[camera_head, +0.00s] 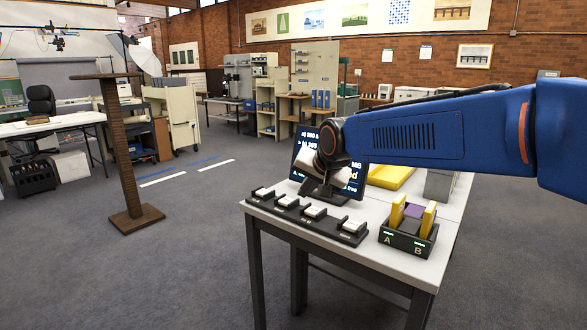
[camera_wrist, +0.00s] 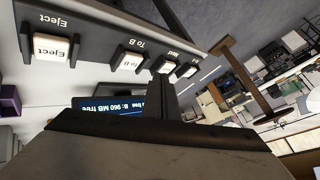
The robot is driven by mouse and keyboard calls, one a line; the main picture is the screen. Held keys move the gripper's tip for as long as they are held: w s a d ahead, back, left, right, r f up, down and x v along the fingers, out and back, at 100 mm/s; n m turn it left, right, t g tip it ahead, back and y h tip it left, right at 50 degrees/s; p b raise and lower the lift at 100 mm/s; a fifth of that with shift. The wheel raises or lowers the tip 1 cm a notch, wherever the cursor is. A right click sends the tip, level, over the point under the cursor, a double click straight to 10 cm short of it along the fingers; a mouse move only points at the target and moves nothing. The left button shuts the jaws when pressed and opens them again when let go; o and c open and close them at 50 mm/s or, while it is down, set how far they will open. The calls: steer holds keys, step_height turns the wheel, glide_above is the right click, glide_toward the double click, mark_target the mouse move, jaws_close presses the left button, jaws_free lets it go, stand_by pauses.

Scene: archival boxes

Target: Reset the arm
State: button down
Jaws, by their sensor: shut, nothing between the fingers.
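My blue arm (camera_head: 430,130) reaches in from the right over the white table (camera_head: 374,262). My gripper (camera_head: 322,196) is shut and empty, in front of the dark screen (camera_head: 353,183) and near the far side of a black button strip (camera_head: 300,221). In the wrist view my closed gripper (camera_wrist: 163,88) points toward the strip, whose labels appear upside down. A white Eject button (camera_wrist: 51,46) and a To B button (camera_wrist: 129,63) show there. Whether the fingertips touch anything is not clear.
A black holder (camera_head: 407,244) marked A and B stands at the front right with yellow cartridges (camera_head: 428,220) and a purple item. A yellow tray (camera_head: 390,177) lies behind. A brown post (camera_head: 122,150) stands on open floor at left.

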steer(key=s+d+f+n+g+h, duration=0.1)
steer(key=s+d+f, duration=0.4)
steer(key=s+d, duration=0.3)
steer(key=s+d+f+n+g+h, duration=0.1)
steer(key=s+d+f, duration=0.4)
steer(key=s+d, duration=0.4)
steer(key=s+d+f+n+g+h, duration=0.1)
steer(key=s+d+f, duration=0.3)
steer(key=s, duration=1.4)
steer(key=d, duration=0.4)
steer(key=shift+d+f, duration=0.4)
